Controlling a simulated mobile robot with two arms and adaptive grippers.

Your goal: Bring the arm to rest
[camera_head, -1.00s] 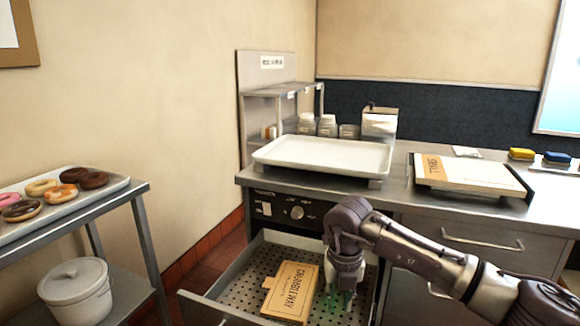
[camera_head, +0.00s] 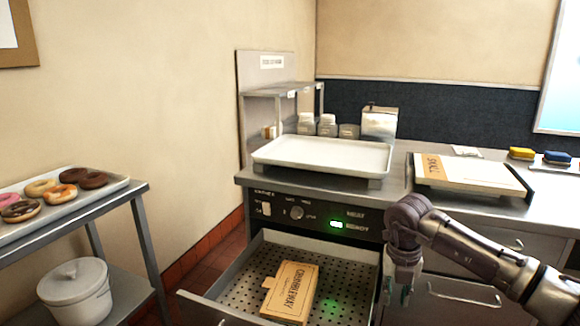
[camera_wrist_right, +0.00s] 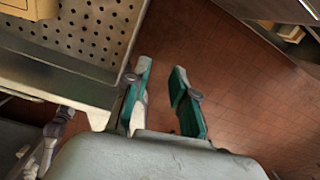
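My right gripper (camera_head: 396,294) hangs fingers down just right of the open drawer (camera_head: 226,284). In the right wrist view its two green fingertips (camera_wrist_right: 163,82) are apart with nothing between them, above the red tiled floor (camera_wrist_right: 250,90). The perforated drawer also shows in that view's upper left. My left gripper does not show clearly in the head view; part of an arm (camera_wrist_right: 52,140) shows at the lower left of the right wrist view.
A tan labelled block (camera_head: 290,290) lies in the drawer. Above are a green-lit control panel (camera_head: 300,212), a white tray (camera_head: 320,155) and a labelled board (camera_head: 470,172) on the counter. A donut cart (camera_head: 130,200) with a white pot (camera_head: 75,290) stands left.

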